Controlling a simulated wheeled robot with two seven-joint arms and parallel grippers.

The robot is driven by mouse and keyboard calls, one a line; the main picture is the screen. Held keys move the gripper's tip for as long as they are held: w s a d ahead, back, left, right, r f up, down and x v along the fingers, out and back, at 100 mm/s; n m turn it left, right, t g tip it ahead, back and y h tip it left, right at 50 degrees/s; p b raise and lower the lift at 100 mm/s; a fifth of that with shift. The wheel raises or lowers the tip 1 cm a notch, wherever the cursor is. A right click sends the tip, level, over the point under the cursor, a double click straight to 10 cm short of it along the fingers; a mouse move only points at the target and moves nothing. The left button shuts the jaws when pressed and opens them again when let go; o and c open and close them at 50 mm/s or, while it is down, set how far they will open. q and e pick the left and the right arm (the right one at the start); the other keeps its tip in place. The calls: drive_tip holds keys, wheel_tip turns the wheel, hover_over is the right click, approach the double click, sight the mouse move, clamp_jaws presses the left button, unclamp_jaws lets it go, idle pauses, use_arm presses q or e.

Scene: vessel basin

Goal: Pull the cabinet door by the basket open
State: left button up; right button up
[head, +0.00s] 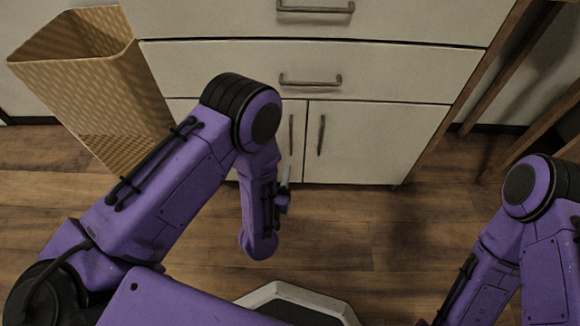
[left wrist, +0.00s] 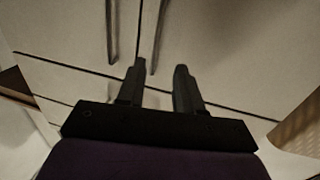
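The cabinet door by the basket is the left of two white lower doors; in the head view my left arm hides most of it, and its thin dark handle (head: 291,134) shows beside the arm. The door (left wrist: 215,50) fills the right of the left wrist view, with its handle (left wrist: 157,35) near the top middle. The door looks shut. My left gripper (left wrist: 158,78) is open and empty, its fingers pointing at the doors. The handle's lower end shows between the fingertips in the picture; contact cannot be told. In the head view, the arm mostly hides this gripper (head: 285,182). My right gripper is out of view.
The tan woven basket (head: 95,85) stands left of the cabinet; its edge shows in the left wrist view (left wrist: 302,128). The other lower door (head: 370,145) is right, its handle (head: 321,135) close by. Shut drawers (head: 400,70) are above. The wooden floor (head: 400,235) before the cabinet is clear.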

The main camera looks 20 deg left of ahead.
sight(291, 142)
use_arm(q)
drive_tip(key=shift+t, duration=0.3)
drive_tip(key=w+b, duration=0.1)
drive_tip(key=w, duration=0.4)
drive_tip(key=w+b, duration=0.2)
drive_tip(key=w, duration=0.3)
drive_tip(key=shift+w+a+f, duration=0.15)
drive_tip(key=shift+f, duration=0.05)
drive_tip(key=shift+w+r, duration=0.1)
drive_tip(key=shift+w, duration=0.2)
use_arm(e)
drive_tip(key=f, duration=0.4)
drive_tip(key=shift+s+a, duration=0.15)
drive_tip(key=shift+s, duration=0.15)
use_arm(q)
drive_tip(key=shift+c, duration=0.3)
clamp_jaws()
